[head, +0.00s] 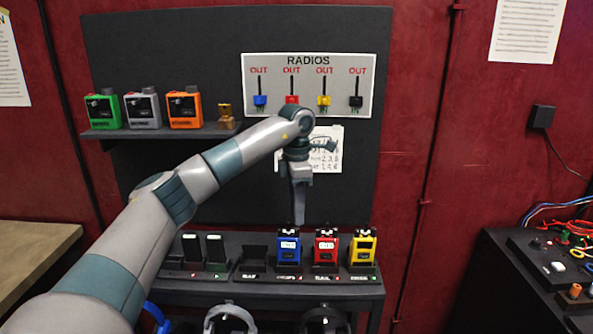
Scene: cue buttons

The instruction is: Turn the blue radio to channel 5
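The blue radio (288,248) stands upright in a dock on the lower shelf, left of a red radio (326,248) and a yellow radio (363,249). Its small display is too small to read. My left gripper (298,218) points down just above the top of the blue radio, near its knobs. I cannot tell whether it touches the radio, and its fingers show edge-on. My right gripper is not in view.
A RADIOS board (309,85) with several coloured tags hangs above, and a paper note (325,150) is partly behind my arm. Green, grey and orange devices (185,108) sit on the upper shelf (150,132). Headphones (229,316) hang below. A cabled console (550,262) stands right.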

